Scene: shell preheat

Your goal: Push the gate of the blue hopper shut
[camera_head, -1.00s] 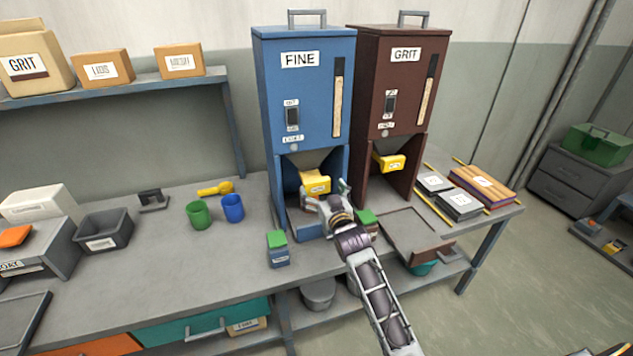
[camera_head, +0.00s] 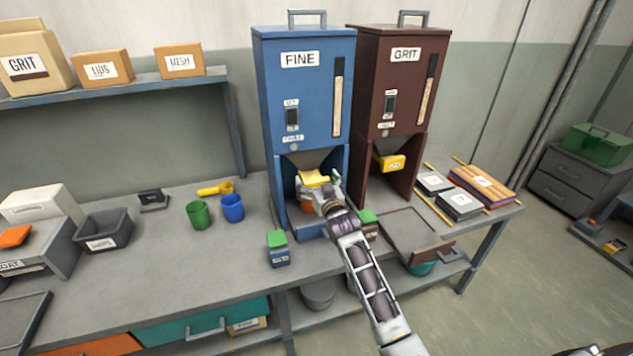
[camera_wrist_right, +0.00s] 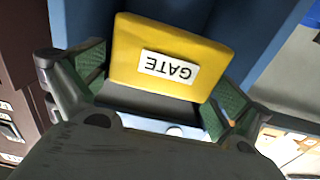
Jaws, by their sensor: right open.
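The blue hopper (camera_head: 308,95), labelled FINE, stands on the bench. Its yellow gate (camera_head: 313,177) sits under the funnel and is partly hidden by my right gripper (camera_head: 322,192) in the head view. In the right wrist view the gate (camera_wrist_right: 185,48) shows large, with its GATE label upside down. My right gripper (camera_wrist_right: 155,95) is open and empty, its green-padded fingers on either side of the gate's near end. I cannot tell whether they touch it. My left gripper is not in view.
The brown GRIT hopper (camera_head: 400,90) with its own yellow gate (camera_head: 390,162) stands close on the right. Green (camera_head: 198,215) and blue (camera_head: 232,207) cups stand to the left.

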